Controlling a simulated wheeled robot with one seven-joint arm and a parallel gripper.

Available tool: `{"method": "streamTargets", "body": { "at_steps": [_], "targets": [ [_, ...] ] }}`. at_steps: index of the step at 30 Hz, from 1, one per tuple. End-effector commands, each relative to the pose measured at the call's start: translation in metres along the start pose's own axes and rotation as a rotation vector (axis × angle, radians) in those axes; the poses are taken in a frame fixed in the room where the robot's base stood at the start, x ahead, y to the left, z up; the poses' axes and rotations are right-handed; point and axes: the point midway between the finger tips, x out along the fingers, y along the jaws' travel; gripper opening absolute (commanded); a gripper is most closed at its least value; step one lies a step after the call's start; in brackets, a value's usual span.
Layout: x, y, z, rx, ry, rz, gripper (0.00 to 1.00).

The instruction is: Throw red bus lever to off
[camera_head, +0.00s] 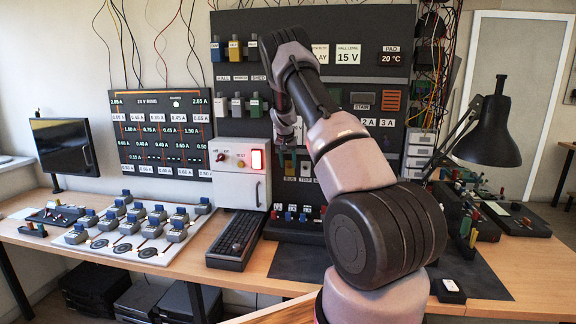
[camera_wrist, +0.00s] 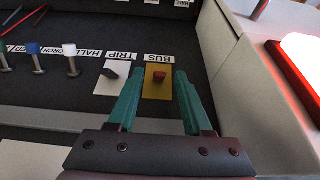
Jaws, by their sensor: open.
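My gripper (camera_wrist: 160,82) has two green fingers, open, one on each side of the yellow plate. Whether a finger touches the knob I cannot tell. In the head view my gripper (camera_head: 287,160) is in front of the dark panel, partly hidden by my arm, and I cannot make out the bus lever there.
Further left stand white (camera_wrist: 71,58), blue (camera_wrist: 35,56) and other levers. A white box with a lit red lamp (camera_head: 257,160) stands close by. A keyboard (camera_head: 236,238) lies on the bench.

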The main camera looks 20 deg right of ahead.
Motion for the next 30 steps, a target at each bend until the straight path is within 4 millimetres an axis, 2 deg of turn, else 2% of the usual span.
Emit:
{"method": "streamTargets", "body": {
  "at_steps": [4, 12, 16, 30],
  "targets": [
    [0.0086, 0.0002, 0.0, 0.0, 0.0, 0.0, 0.5],
    [0.0094, -0.0001, 0.0001, -0.001, 0.0, 0.0, 0.5],
    [0.0093, -0.0001, 0.0001, 0.0, 0.0, 0.0, 0.0],
    [0.0103, -0.0012, 0.0045, -0.002, 0.063, -0.001, 0.0]
  ]
}}
